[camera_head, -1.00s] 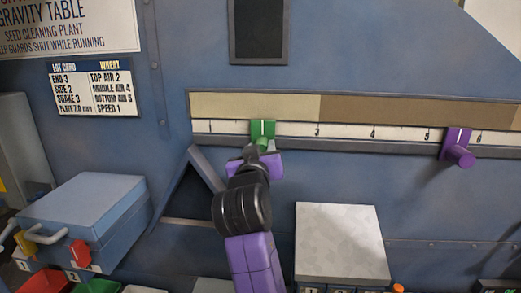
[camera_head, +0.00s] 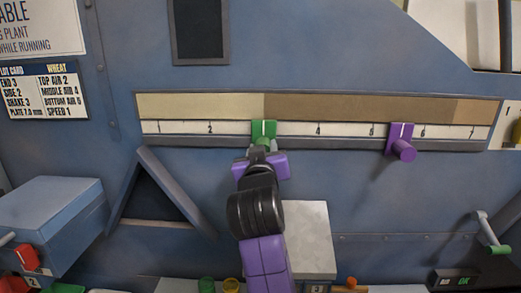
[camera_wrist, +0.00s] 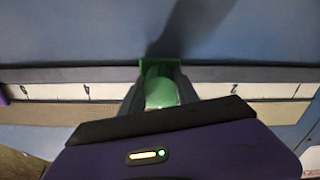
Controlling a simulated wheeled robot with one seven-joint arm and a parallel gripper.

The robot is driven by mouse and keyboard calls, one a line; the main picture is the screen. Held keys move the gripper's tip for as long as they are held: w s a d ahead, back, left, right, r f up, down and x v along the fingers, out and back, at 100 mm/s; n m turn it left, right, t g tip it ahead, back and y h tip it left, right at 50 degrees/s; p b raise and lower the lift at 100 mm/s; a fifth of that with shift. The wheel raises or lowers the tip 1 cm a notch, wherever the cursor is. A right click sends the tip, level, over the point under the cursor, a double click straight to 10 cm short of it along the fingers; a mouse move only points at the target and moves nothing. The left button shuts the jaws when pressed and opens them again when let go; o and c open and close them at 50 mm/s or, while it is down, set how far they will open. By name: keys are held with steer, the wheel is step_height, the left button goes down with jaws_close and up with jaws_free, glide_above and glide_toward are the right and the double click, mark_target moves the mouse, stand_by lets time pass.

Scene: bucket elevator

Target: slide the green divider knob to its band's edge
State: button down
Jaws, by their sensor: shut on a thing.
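The green divider knob (camera_head: 264,128) sits on the white numbered scale (camera_head: 345,131), over the place between 2 and 4. Its white mark lines up, as near as I can tell, with the boundary between the pale band (camera_head: 200,106) and the brown band (camera_head: 360,109). My gripper (camera_head: 262,150) is shut on the green knob from the front and below. In the wrist view the green knob (camera_wrist: 160,93) is between the two fingers, and the scale appears upside down.
A purple divider knob (camera_head: 402,142) sits on the same scale between 5 and 6. A triangular dark opening (camera_head: 155,195) with a raised frame and a grey box (camera_head: 308,240) are below the scale. The scale between the two knobs is clear.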

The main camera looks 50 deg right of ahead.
steer(key=c, duration=0.9)
jaws_free()
steer(key=b+v, duration=0.2)
steer(key=v, duration=0.6)
